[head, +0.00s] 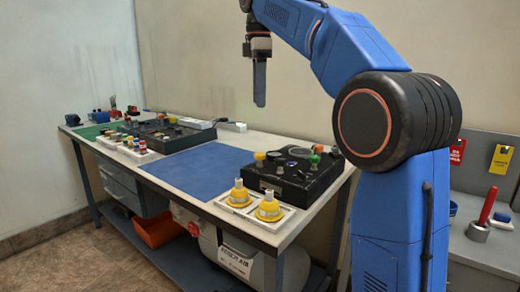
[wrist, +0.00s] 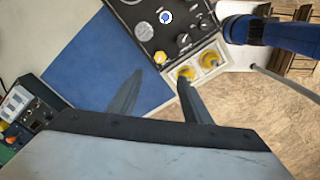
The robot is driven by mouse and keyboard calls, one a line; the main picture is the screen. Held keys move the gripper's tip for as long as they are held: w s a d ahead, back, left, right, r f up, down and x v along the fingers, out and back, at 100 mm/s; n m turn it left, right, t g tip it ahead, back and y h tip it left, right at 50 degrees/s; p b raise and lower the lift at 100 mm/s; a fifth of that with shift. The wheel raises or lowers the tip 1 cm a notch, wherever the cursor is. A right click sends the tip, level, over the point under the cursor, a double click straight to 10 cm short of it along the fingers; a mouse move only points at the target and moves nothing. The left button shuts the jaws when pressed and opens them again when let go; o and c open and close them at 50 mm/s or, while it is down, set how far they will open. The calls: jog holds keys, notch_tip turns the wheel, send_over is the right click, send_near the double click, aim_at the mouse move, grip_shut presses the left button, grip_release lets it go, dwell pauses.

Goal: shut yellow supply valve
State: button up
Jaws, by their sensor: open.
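A yellow knob (head: 259,156) stands on the left of the black panel box (head: 278,185) at the near right of the bench. I take it for the yellow supply valve. In the wrist view it is a faceted yellow knob (wrist: 160,56) near the box's edge. I cannot tell its turn position. My gripper (head: 260,104) hangs high above the bench, pointing down, with nothing held. In the wrist view my gripper (wrist: 160,77) has its fingers spread apart, with the knob just beyond and between the tips. It is clear of the knob.
The box also bears a round gauge (wrist: 144,31), a black knob (wrist: 183,38) and a green knob (head: 316,158). Two yellow cup-like fittings (head: 239,193) (head: 268,207) stand on white trays in front. The blue mat (head: 205,172) is clear. Another dark panel (head: 165,133) lies farther left.

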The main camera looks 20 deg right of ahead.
aim_at(259, 154)
notch_tip(259, 154, down, 16)
jog(key=shift+f, duration=0.25)
dwell(0.4)
jog(key=c, duration=1)
